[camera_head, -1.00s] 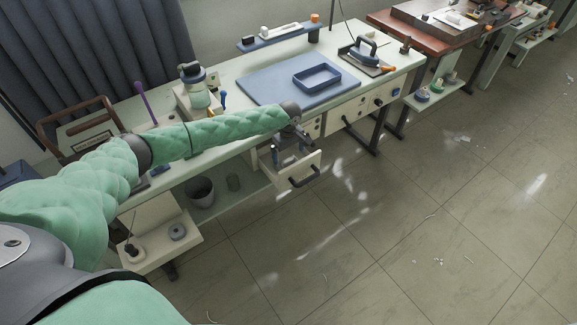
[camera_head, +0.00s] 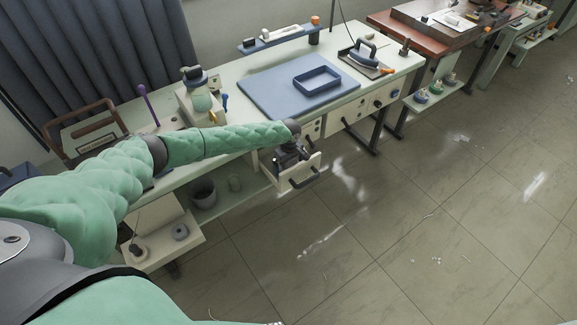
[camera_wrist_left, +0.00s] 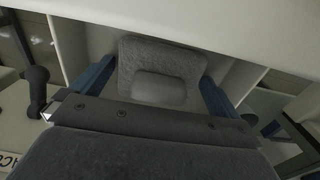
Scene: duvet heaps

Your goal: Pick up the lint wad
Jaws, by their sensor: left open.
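A grey, soft-looking piece that looks like the lint wad (camera_wrist_left: 162,60) lies in the open drawer in the left wrist view, with a paler grey block-like part at its near side. My left gripper (camera_wrist_left: 157,76) is open, with one blue finger on each side of this piece; I cannot tell whether they touch it. In the head view my left gripper (camera_head: 288,156) is down at the open drawer (camera_head: 304,171), and the drawer's contents are hidden there. My right gripper is not in view.
The drawer hangs out below the workbench (camera_head: 228,84), its dark handle facing the floor. On the bench are a blue mat (camera_head: 270,95) with a blue tray (camera_head: 317,76), and an iron (camera_head: 366,55). A grey bin (camera_head: 203,192) stands below. The floor at right is mostly clear.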

